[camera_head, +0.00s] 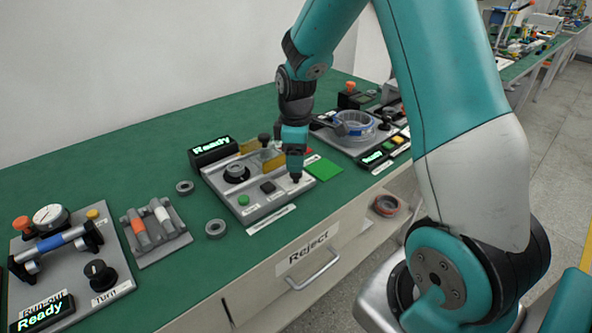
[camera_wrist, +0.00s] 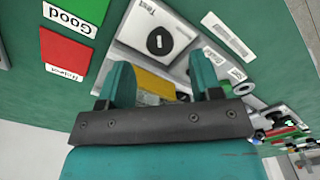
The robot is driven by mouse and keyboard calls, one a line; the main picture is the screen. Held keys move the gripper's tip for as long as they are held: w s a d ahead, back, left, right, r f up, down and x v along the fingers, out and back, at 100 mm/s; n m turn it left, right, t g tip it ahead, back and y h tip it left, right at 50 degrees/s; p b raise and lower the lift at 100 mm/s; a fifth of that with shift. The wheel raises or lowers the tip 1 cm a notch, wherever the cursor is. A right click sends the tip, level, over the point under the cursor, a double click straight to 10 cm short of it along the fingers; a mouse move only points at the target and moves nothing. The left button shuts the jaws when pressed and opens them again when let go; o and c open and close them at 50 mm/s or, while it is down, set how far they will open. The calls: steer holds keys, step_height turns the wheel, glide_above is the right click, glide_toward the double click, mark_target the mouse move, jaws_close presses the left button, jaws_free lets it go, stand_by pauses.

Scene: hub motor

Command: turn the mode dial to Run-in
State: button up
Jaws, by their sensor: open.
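The central station (camera_head: 222,183) is a grey plate with several controls. A round black dial with a white mark (camera_wrist: 160,40) shows in the wrist view, next to a label reading "Test". No "Run-in" label is readable. My gripper (camera_head: 295,180) points down over the right front corner of the station and hides that part in the head view. In the wrist view, my gripper (camera_wrist: 160,62) has its two teal fingers spread apart, with nothing held. The dial appears just beyond the fingertips, and I cannot tell whether they touch it.
A green "Good" mat (camera_head: 324,168) and a red mat (camera_wrist: 66,55) lie beside the station. A black knob (camera_head: 237,171), a green button (camera_head: 243,199) and yellow plates (camera_head: 272,161) are close by. Other stations stand left and right. Two grey rings lie on the left.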

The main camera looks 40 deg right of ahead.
mark_target(296, 177)
steer(key=shift+f, duration=2.15)
steer(key=c, duration=0.9)
